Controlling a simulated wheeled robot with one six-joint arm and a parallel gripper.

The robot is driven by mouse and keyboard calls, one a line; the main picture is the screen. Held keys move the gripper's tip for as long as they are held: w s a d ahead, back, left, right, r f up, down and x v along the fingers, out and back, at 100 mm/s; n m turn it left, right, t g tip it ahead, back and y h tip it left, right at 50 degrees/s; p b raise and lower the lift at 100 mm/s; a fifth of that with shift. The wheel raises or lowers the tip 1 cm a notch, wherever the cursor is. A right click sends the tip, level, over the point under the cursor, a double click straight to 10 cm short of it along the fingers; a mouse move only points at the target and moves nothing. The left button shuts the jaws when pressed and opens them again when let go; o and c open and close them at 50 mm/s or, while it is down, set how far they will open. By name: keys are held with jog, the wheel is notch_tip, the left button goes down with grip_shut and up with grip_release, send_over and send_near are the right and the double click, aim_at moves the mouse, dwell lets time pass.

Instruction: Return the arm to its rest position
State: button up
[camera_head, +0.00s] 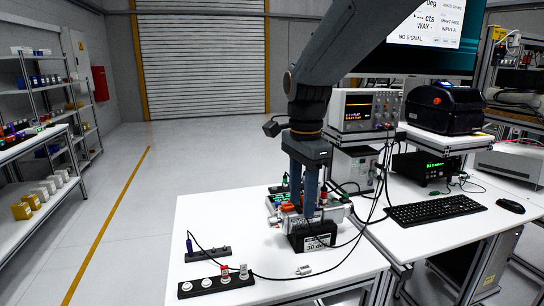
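My arm reaches down from the top of the head view, and my gripper (309,212) points down over the white table (205,222). Its fingers are just above or at a black block with a white label (314,238). I cannot tell whether they touch it, or whether they are open or shut. A metal device with orange and green parts (285,211) sits right behind the block, partly hidden by the fingers.
A black strip with several round sockets (215,283) and a smaller black holder (208,254) lie at the front left. Cables cross the table. A keyboard (436,210), an oscilloscope (362,112) and a monitor stand to the right. The floor at left is clear.

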jog(key=s+d+f+n+t, duration=0.1)
jog(key=s+d+f+n, duration=1.1)
jog(key=s+f+n, duration=0.1)
notch_tip(320, 180, down, 2)
jog(key=shift+s+d+f, duration=0.15)
jog(key=shift+s+d, duration=0.25)
jog(key=shift+s, duration=0.2)
